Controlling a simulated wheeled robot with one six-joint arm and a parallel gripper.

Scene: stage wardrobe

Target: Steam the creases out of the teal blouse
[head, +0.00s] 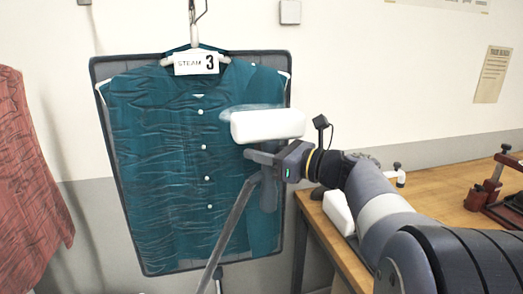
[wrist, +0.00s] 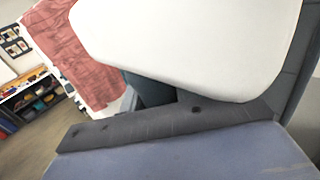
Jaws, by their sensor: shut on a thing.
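The teal blouse (head: 150,150) hangs on a hanger in front of a dark padded board (head: 110,225), with a "STEAM 3" tag (head: 196,63) at its collar. Many creases cross its left and middle; the strip at the lower right looks smoother. My gripper (head: 262,157) is shut on the steamer's handle, at the blouse's right side. The steamer's white head (head: 267,125) is above the jaws, over the upper right of the blouse, with pale vapour at its left. The white head (wrist: 190,45) fills much of the wrist view. Whether it touches the cloth cannot be told.
A creased red garment (head: 30,165) hangs at the far left. A wooden table (head: 345,250) stands at the right, with a white object (head: 338,211) and a dark red device (head: 488,192) on it. A grey hose or pole (head: 228,232) crosses in front of the blouse.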

